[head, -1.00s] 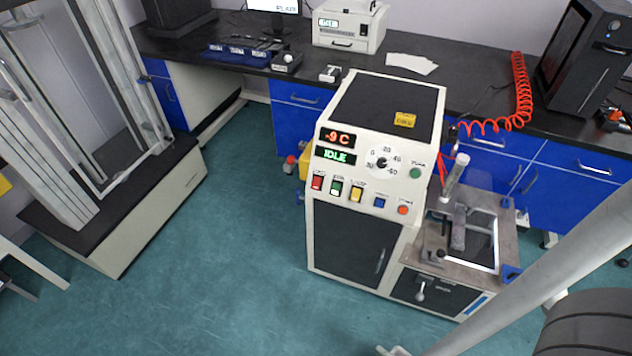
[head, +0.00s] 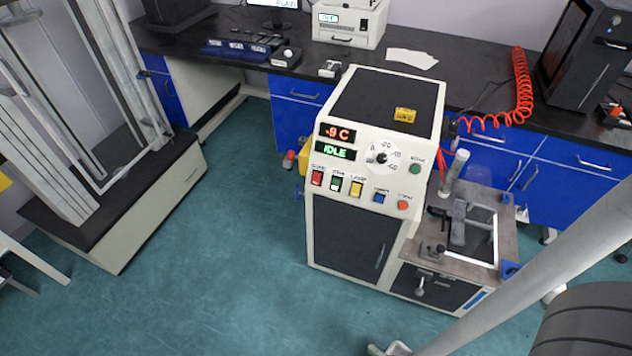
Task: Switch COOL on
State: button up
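The white machine cabinet (head: 405,218) stands in the middle, its sloped control panel facing me. The panel has a red rocker switch (head: 317,178), a green rocker switch (head: 337,184) and a yellow rocker switch (head: 356,188) in a row. Their small labels are too blurred to read surely, so I cannot tell which one is COOL or how each is set. Above them, a red display (head: 338,133) reads -9 C and a green display (head: 335,152) reads IDLE. My gripper is not visible; only my arm shows, crossing the lower right to the bottom edge.
Right of the switches are a dial (head: 381,158), a blue button (head: 379,197), an orange-red button (head: 404,205) and a green button (head: 415,169). A metal fixture plate (head: 428,256) adjoins the cabinet on the right. The floor (head: 230,270) in front and left is clear.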

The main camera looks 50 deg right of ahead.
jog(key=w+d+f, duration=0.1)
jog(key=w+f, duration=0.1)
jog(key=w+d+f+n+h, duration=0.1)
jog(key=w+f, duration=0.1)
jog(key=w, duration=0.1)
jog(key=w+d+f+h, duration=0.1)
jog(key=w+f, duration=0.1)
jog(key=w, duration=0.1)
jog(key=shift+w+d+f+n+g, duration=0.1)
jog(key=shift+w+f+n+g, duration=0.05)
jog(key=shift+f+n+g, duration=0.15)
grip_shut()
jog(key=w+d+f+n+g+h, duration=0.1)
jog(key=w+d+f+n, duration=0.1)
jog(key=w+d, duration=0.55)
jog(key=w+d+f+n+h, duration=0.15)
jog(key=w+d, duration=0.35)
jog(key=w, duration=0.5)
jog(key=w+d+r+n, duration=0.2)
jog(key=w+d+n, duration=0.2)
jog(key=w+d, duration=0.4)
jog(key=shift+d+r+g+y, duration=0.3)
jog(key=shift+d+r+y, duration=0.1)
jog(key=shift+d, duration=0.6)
